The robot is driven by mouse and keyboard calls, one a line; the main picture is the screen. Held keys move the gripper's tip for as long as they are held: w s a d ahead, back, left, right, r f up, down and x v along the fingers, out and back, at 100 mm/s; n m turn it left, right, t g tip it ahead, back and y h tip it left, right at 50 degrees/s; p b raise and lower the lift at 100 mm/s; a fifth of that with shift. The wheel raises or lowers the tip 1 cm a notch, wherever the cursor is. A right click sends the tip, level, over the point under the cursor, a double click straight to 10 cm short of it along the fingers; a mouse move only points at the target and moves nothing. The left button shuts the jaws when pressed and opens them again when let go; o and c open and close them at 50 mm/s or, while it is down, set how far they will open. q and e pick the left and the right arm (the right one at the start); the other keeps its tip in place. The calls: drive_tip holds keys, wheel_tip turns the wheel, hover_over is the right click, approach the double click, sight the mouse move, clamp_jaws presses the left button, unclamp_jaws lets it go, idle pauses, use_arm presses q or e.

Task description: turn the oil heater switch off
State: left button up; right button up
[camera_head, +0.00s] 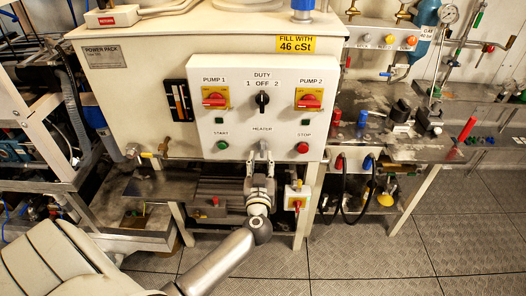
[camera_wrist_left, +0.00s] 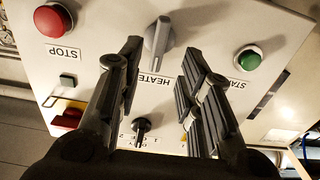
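The heater switch is a grey knob (camera_wrist_left: 158,38) on the white control panel (camera_head: 240,100), under the HEATER label. It shows upside down in the left wrist view, near upright with a slight tilt. I cannot tell how far the tips are from the panel. My right gripper is not in view.
The green START button (camera_head: 222,145) and red STOP button (camera_head: 302,147) flank the switch. The black duty knob (camera_head: 262,99) and two red pump switches, PUMP 1 (camera_head: 215,99) and PUMP 2 (camera_head: 309,99), sit above. A red-and-yellow switch box (camera_head: 297,197) hangs below right.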

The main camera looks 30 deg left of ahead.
sight(262, 150)
use_arm(q)
drive_tip(key=x, duration=0.4)
drive_tip(key=shift+w+d, duration=0.1)
drive_tip(key=shift+d, duration=0.05)
drive_tip(key=shift+w+a, duration=0.4)
drive_tip(key=shift+w, duration=0.15)
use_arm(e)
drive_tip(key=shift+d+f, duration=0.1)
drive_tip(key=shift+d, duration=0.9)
use_arm(q)
drive_tip(key=shift+c, duration=0.3)
clamp_jaws()
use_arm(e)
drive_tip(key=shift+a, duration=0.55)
